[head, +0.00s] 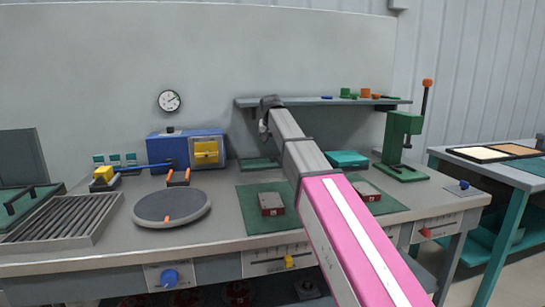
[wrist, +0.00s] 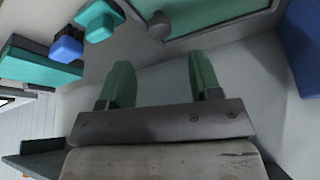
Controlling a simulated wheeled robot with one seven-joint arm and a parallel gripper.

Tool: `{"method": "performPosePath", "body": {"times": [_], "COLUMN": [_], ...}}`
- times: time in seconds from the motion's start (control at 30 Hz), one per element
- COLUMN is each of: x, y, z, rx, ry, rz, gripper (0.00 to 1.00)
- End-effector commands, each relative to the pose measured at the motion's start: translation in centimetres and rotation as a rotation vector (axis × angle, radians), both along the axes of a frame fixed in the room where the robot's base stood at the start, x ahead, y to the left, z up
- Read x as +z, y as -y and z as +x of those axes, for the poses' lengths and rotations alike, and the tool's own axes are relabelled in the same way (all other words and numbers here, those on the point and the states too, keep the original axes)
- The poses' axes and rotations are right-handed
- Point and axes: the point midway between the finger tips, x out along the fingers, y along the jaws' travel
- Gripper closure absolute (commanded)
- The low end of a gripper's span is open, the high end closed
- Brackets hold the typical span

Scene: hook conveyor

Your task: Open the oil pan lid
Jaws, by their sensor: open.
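My gripper (head: 264,124) is at the far end of my arm, in front of the back wall at the left end of the shelf. In the wrist view its two green fingers (wrist: 160,84) are apart with nothing between them. A flat green panel with a grey rim (wrist: 225,18) and a round grey knob (wrist: 160,25) shows beyond the fingertips. It looks like the low green tray (head: 260,164) at the back of the bench, below my gripper. I cannot tell for certain whether this is the oil pan lid. No contact shows.
A blue machine with a yellow front (head: 188,149) stands left of the tray. A teal box (head: 347,159) is to its right, partly behind my arm. The shelf (head: 310,102) holds small coloured parts. A round grey turntable (head: 171,207) and a green press (head: 403,140) flank the green mats.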

Motion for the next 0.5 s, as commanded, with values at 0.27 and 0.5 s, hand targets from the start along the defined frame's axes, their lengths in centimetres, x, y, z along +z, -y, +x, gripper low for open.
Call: {"method": "performPosePath", "body": {"times": [0.27, 0.5], "x": [-4.6, -7.0], "y": [0.1, 0.1], "z": [1.9, 2.9], "rx": [0.0, 0.0], "ry": [-0.001, 0.0], "rz": [0.0, 0.0], "gripper": [0.42, 0.42]}}
